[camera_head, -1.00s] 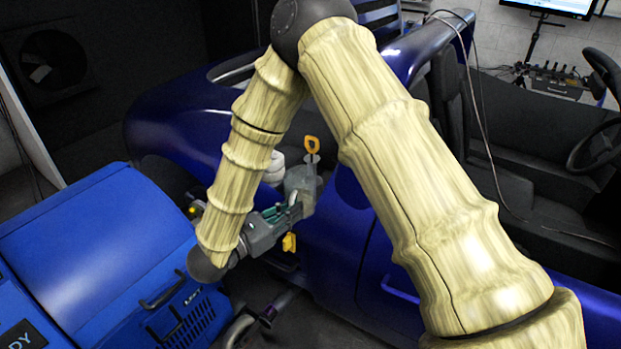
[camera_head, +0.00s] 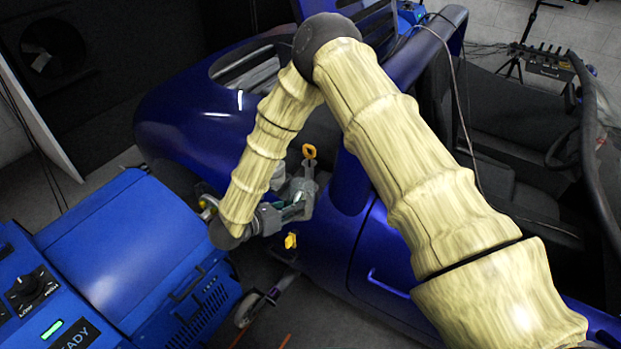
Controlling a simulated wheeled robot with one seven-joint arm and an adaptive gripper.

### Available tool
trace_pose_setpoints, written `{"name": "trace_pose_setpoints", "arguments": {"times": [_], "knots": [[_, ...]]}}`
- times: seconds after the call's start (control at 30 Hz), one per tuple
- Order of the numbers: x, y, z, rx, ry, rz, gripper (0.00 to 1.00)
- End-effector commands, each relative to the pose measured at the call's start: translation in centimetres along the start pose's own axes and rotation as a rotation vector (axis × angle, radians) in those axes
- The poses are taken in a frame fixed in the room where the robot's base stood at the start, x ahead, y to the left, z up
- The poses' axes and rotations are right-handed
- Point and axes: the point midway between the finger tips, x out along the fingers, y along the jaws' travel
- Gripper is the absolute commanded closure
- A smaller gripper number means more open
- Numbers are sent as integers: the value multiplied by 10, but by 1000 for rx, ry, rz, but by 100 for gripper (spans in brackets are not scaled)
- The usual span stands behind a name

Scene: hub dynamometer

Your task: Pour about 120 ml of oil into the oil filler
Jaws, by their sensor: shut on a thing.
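My gripper (camera_head: 292,212) is beside the blue car's flank, at the lower end of my bent arm. It is shut on a grey, partly see-through container (camera_head: 301,186), whose outline is hard to make out; I cannot tell its tilt or how much oil is in it. A small yellow part (camera_head: 290,240) shows just below my gripper. I cannot pick out the oil filler; my arm covers part of this area.
The blue car (camera_head: 180,110) fills the middle, with its open cabin at right.

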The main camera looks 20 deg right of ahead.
Motion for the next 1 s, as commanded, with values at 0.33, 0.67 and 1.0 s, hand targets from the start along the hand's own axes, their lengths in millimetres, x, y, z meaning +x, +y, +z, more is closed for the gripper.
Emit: {"name": "trace_pose_setpoints", "arguments": {"times": [0.33,0.67,1.0], "knots": [[12,7,35,-121,184,-1,100],[21,14,41,-203,303,1,100],[28,18,37,-252,376,2,100]]}}
